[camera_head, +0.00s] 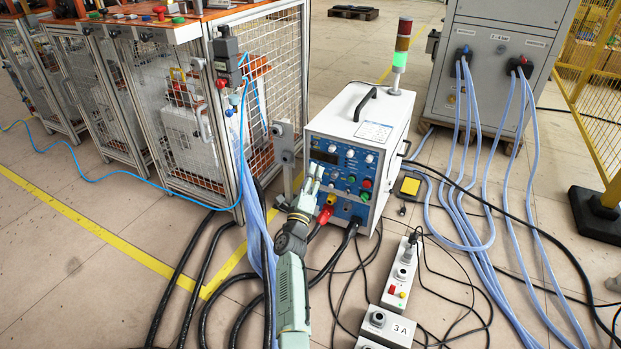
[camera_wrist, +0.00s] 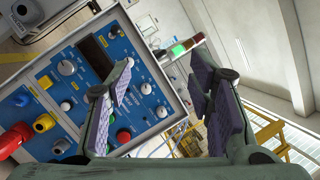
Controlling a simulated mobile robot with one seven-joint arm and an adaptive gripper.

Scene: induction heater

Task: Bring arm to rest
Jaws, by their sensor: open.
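My arm reaches up from the bottom middle of the head view. My gripper (camera_head: 308,183) is in front of the blue control panel of the white induction heater box (camera_head: 372,105). In the wrist view, my gripper (camera_wrist: 168,92) is open, its two padded fingers apart with nothing between them. The blue panel (camera_wrist: 92,62) fills the left of that view, tilted, with knobs, a dark display and coloured buttons. The left finger overlaps the panel in the picture; I cannot tell if it touches. Part of the panel is hidden behind my gripper in the head view.
A caged workbench (camera_head: 175,115) stands at the left and a grey cabinet (camera_head: 495,65) at the back right. Thick cables (camera_head: 470,190) cross the floor. Switch boxes (camera_head: 400,275) lie at the front. A yellow fence (camera_head: 595,95) is far right. Open floor lies at left.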

